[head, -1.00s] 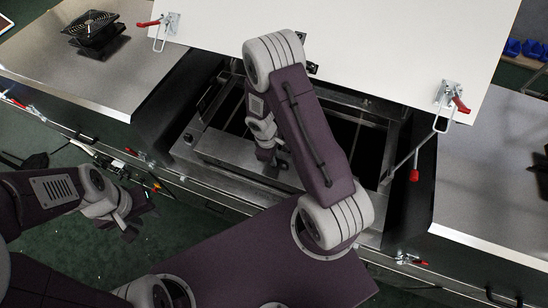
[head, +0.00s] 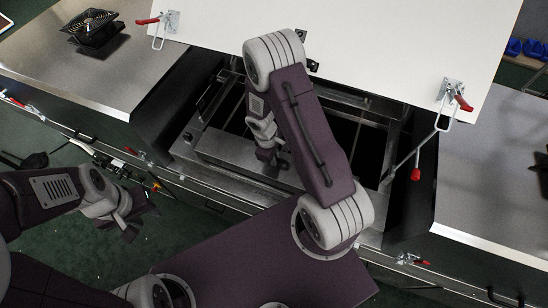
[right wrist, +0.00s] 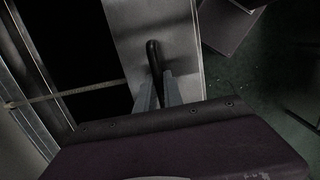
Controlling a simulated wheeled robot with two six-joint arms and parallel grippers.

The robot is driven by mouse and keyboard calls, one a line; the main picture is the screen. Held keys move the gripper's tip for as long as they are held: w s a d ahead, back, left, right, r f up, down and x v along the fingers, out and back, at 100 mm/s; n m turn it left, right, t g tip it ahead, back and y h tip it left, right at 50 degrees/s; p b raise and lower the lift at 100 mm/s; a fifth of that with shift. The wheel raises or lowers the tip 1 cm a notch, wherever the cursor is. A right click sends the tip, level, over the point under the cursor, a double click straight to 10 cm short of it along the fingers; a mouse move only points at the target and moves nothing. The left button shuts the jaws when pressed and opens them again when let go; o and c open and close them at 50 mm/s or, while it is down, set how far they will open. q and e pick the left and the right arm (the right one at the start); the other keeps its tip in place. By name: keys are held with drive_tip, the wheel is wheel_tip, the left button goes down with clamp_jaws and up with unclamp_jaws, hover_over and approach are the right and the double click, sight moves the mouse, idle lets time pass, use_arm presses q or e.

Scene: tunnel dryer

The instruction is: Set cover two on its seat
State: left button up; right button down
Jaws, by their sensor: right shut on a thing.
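A bare metal cover (head: 225,150) shows as a narrow strip at the front of the open dryer frame in the head view. It also shows in the right wrist view (right wrist: 183,35), with a dark bent handle (right wrist: 153,57). My right gripper (right wrist: 158,92) is shut on this handle. In the head view my right gripper (head: 269,157) is over the cover and partly hidden by my own arm. I cannot tell whether the cover touches its seat. My left gripper (head: 140,217) is open and empty, over the floor at the left.
A raised white lid (head: 380,45) with red-handled clamps stands behind the opening (head: 345,140). A black fan (head: 95,28) sits on the left metal top (head: 60,70). Another metal top (head: 490,190) lies at the right. Red clamps line the front edge.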

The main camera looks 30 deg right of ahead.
drive_tip(key=shift+f+b, duration=0.85)
drive_tip(key=shift+f, duration=0.1)
drive_tip(key=c, duration=1.4)
unclamp_jaws()
drive_tip(key=r, duration=0.3)
drive_tip(key=a+r, duration=0.1)
drive_tip(key=r, duration=0.5)
drive_tip(key=shift+w+a, duration=0.2)
drive_tip(key=shift+b, duration=0.3)
